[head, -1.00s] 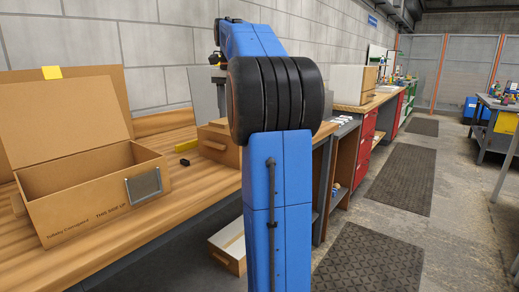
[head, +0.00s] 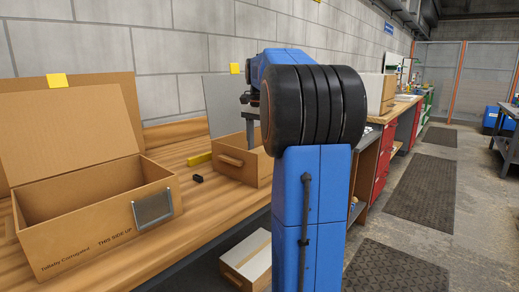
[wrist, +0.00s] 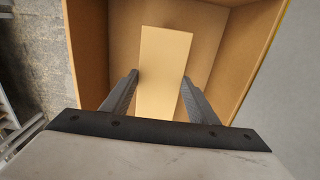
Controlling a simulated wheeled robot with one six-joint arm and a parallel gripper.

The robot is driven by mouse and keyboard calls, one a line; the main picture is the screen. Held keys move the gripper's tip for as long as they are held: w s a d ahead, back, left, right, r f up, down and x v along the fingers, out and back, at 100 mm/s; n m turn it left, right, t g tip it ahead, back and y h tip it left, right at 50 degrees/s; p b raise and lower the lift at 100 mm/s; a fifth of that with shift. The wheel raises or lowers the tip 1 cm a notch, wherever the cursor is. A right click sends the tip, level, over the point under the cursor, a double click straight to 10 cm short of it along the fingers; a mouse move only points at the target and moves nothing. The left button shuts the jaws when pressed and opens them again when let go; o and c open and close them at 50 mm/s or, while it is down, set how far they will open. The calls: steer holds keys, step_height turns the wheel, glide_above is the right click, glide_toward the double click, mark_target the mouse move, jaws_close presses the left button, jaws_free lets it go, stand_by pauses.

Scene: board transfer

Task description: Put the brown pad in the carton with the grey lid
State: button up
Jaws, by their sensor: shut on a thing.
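The brown pad (wrist: 163,60), a flat tan rectangle, is held between the two fingers of my gripper (wrist: 161,80) in the wrist view. The pad is over the inside of an open cardboard carton, whose brown wall (wrist: 88,40) shows on the left. I cannot tell whether it touches the carton floor. In the head view the carton (head: 231,166) stands on the bench with its grey lid (head: 222,106) raised behind it. The grey surface (wrist: 296,90) at the right of the wrist view looks like that lid. My arm hides the carton's right part and the pad in the head view.
Another open carton (head: 100,228) with a brown lid and a grey plate on its front stands at left. A yellow bar (head: 198,159) and a small black block (head: 197,179) lie between the cartons. A box (head: 247,262) sits below the bench.

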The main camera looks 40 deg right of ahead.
mark_target(259, 151)
steer(key=shift+f, duration=0.4)
steer(key=shift+f, duration=0.55)
steer(key=o, duration=1)
step_height(259, 151, up, 13)
steer(key=shift+r, duration=0.1)
